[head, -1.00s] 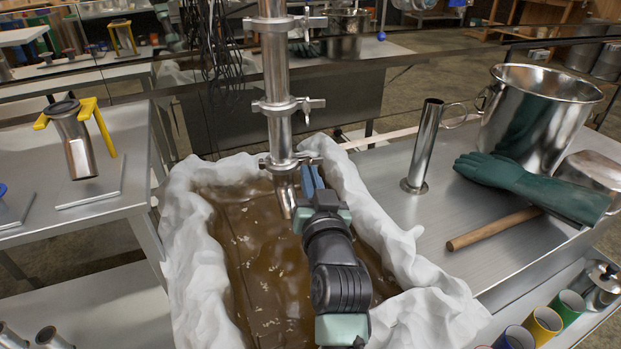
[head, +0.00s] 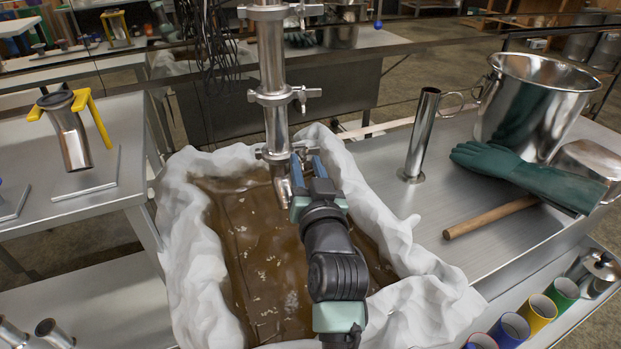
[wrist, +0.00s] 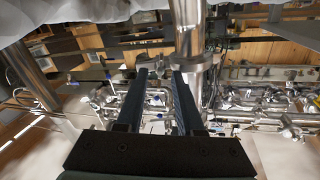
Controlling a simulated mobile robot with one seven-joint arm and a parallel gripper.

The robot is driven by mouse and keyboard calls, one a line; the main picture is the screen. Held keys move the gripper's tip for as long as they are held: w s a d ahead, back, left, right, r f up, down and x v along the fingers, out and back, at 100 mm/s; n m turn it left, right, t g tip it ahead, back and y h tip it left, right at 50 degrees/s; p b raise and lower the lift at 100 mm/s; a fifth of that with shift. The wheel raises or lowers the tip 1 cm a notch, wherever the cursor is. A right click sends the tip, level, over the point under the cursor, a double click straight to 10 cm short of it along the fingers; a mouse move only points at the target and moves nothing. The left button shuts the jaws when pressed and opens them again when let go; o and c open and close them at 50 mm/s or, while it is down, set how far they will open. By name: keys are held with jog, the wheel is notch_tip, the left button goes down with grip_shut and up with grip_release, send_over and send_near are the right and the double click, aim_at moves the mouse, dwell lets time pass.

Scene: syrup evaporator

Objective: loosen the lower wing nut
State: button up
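An upright steel pipe (head: 272,65) carries three clamps, each with a wing nut on its right side. The lower clamp (head: 270,155) sits just above the pipe's bent outlet. Its wing nut (head: 302,149) is small and partly hard to make out near my fingertips. My gripper (head: 306,166) reaches up from below, right of the pipe, with its two blue fingers apart. In the wrist view the fingers (wrist: 160,74) stand apart, with the lower clamp (wrist: 192,62) at their tips. The wing nut's end appears between the tips; I cannot tell whether they touch it.
The middle clamp (head: 274,95) is above. A cloth-lined pan (head: 187,215) of brown liquid lies below. The right bench holds a steel cylinder (head: 421,135), a pot (head: 535,105), a green glove (head: 525,175) and a wooden handle (head: 490,217).

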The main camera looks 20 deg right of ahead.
jog(key=m+p, duration=0.1)
jog(key=m, duration=0.2)
jog(key=shift+r, duration=0.1)
jog(key=m+p, duration=0.2)
jog(key=m, duration=0.5)
jog(key=m+p, duration=0.3)
jog(key=m, duration=0.4)
jog(key=shift+d+f, duration=0.15)
jog(key=shift+f, duration=0.05)
jog(key=m+p, duration=0.1)
jog(key=m, duration=0.3)
jog(key=shift+f+m, duration=0.1)
jog(key=shift+m, duration=0.3)
jog(key=s+a+m+p, duration=0.3)
jog(key=s+m, duration=0.3)
jog(key=s, duration=0.6)
jog(key=shift+s+m+p, duration=0.35)
jog(key=shift+m+p, duration=0.05)
jog(key=shift+p, duration=0.2)
jog(key=shift+f, duration=0.1)
